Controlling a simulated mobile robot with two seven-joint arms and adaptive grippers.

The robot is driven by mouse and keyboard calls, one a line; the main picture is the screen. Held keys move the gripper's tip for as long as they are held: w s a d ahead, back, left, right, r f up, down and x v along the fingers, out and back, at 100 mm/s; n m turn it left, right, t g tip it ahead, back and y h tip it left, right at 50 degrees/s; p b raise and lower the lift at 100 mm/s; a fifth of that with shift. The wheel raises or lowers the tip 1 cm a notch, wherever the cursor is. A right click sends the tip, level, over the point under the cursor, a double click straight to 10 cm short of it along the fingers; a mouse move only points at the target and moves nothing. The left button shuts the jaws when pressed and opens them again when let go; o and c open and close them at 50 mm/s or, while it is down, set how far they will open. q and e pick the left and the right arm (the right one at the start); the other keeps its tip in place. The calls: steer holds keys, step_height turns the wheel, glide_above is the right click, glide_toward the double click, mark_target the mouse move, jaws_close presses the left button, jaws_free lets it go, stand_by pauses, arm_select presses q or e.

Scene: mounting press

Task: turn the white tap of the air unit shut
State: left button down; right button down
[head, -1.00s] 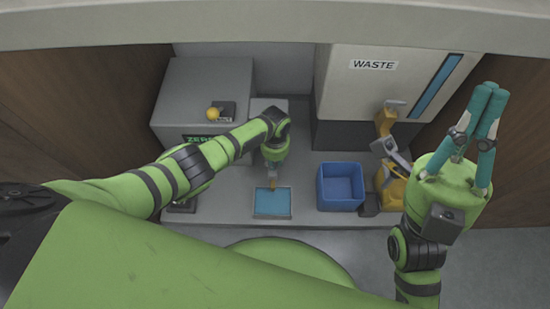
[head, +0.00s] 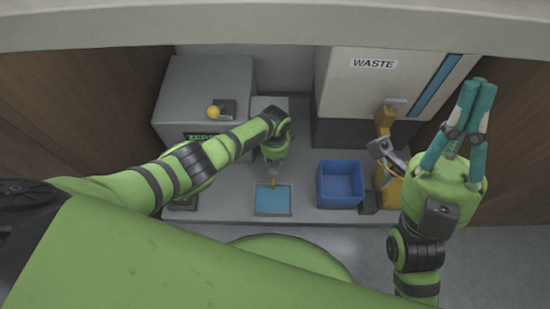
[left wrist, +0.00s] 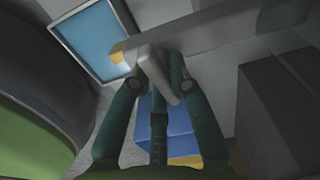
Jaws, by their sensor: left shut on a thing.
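My left gripper (left wrist: 158,88) is shut on a pale, blocky piece (left wrist: 157,72), which looks like the white tap. The piece sits against a long grey bar (left wrist: 205,32) with an orange end (left wrist: 117,56). In the head view, my left gripper (head: 273,166) points down above the blue panel, and its fingers are mostly hidden by my wrist. A small orange part (head: 273,182) shows just below it. I cannot tell the tap's angle. My right gripper (head: 476,90) is raised at the right, its teal fingertips together and nothing visible between them.
A blue panel (head: 272,200) lies on the bench beside a blue bin (head: 341,186). A yellow device (head: 391,190) stands right of the bin. A grey box (head: 190,80) with a yellow knob (head: 213,112) is behind left. The WASTE cabinet (head: 400,70) stands at the back.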

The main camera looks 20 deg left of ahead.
arm_select(q)
steer(key=shift+s+f, duration=0.1)
steer(key=shift+s, duration=0.15)
steer(key=c, duration=1.1)
jaws_free()
steer(key=shift+w, duration=0.1)
steer(key=shift+w, duration=0.1)
steer(key=shift+r, duration=0.65)
step_height(320, 180, up, 11)
steer(key=shift+f, duration=0.1)
